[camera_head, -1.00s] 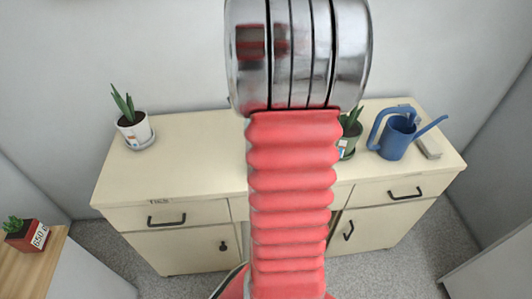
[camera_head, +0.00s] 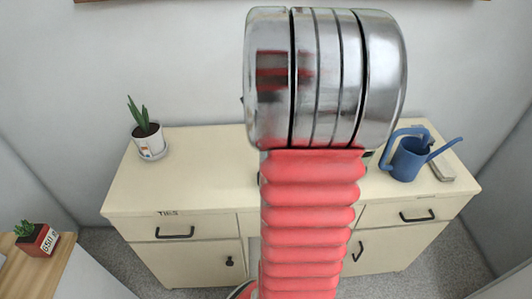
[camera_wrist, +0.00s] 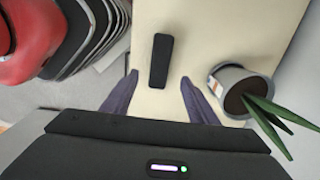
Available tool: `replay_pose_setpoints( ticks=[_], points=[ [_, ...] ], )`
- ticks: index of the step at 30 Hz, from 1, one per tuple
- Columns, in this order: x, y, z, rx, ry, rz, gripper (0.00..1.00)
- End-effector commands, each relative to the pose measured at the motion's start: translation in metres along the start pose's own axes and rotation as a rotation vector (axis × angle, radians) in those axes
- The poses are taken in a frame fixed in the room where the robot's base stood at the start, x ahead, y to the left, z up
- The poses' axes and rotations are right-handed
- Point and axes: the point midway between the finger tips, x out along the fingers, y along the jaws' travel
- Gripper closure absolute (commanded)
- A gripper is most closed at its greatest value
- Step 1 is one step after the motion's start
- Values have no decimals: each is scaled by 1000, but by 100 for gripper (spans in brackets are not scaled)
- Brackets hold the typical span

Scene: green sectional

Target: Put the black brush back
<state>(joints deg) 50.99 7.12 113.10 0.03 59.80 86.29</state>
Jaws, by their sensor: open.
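The black brush (camera_wrist: 160,61) shows in the wrist view as a narrow dark bar lying on the cream cabinet top. My gripper (camera_wrist: 160,92) is open, with its two dark fingers apart and the brush in line with the gap, just beyond the fingertips. The fingers do not appear to touch it. In the head view, the brush and my gripper are hidden behind my red and chrome arm.
In the wrist view, a potted plant (camera_wrist: 235,92) stands close to the right finger. In the head view, the cream cabinet (camera_head: 205,165) carries a plant (camera_head: 149,141) at left and a blue watering can (camera_head: 408,158) at right. A small red planter (camera_head: 36,241) stands lower left.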

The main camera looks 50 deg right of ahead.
Motion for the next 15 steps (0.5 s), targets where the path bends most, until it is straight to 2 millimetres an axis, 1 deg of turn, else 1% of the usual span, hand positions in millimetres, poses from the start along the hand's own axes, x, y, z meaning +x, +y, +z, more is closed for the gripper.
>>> replay_pose_setpoints(
  ticks=[5,8,11,14,15],
  points=[
    [0,0,0,-1,0,0,46],
    [-3,1,5,-26,0,-6,46],
    [-10,6,19,-102,2,-23,46],
    [-21,16,42,-238,5,-53,46],
    [-26,22,53,-307,7,-67,46]
  ],
)
